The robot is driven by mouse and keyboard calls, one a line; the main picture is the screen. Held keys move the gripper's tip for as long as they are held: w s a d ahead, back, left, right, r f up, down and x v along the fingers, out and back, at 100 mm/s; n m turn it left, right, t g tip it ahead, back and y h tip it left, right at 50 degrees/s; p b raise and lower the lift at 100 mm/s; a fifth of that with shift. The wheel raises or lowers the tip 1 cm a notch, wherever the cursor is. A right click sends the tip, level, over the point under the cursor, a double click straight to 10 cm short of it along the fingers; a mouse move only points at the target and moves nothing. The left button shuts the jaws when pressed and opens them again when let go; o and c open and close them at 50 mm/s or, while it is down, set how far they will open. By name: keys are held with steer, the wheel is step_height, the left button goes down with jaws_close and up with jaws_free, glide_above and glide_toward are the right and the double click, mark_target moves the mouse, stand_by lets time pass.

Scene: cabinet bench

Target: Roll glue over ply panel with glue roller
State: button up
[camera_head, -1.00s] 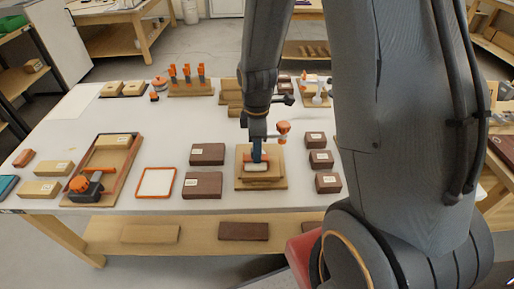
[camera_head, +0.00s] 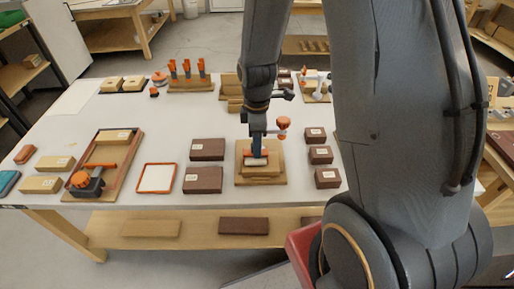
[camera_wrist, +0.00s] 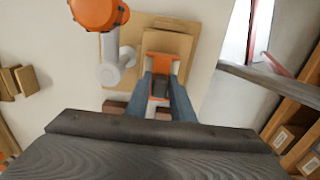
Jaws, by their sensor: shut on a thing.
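The ply panel (camera_head: 268,171) is a pale tan board lying on a larger tan base board (camera_head: 281,182) on the bench. It also shows in the wrist view (camera_wrist: 168,42). My gripper (camera_head: 257,147) points down over the panel and is shut on the glue roller. In the wrist view the roller's orange frame (camera_wrist: 160,84) sits between the two blue-grey fingers of my gripper (camera_wrist: 166,92). The pale roller cylinder (camera_head: 256,161) lies across the panel and seems to touch it; exact contact cannot be told. The fingers partly hide the roller's handle.
An orange-topped pale fixture (camera_head: 283,123) stands close beside the panel. Brown blocks flank it at left (camera_head: 203,180) and right (camera_head: 327,178). An orange-rimmed white tray (camera_head: 157,178) and a wooden tray (camera_head: 109,170) with an orange-black tool lie further left. The bench's front left is partly clear.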

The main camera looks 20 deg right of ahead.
mark_target(266, 150)
steer(key=shift+w+d, duration=0.1)
steer(key=shift+w, duration=0.25)
steer(key=shift+s, duration=0.2)
steer(key=shift+s+a+f+p, duration=0.1)
steer(key=shift+s+a+p, duration=0.1)
steer(key=shift+s, duration=0.35)
steer(key=shift+s+a+f+p, duration=0.1)
steer(key=shift+s+a+p, duration=0.1)
steer(key=shift+s, duration=0.3)
steer(key=shift+w+d+r, duration=0.1)
steer(key=shift+w+d, duration=0.1)
steer(key=shift+w, duration=0.4)
steer(key=shift+w+d+r, duration=0.1)
steer(key=shift+w+d, duration=0.1)
steer(key=shift+w, duration=0.35)
steer(key=shift+s+d+f, duration=0.1)
steer(key=shift+s+d, duration=0.1)
steer(key=shift+d, duration=0.5)
steer(key=shift+s+d, duration=0.2)
steer(key=shift+d, duration=0.5)
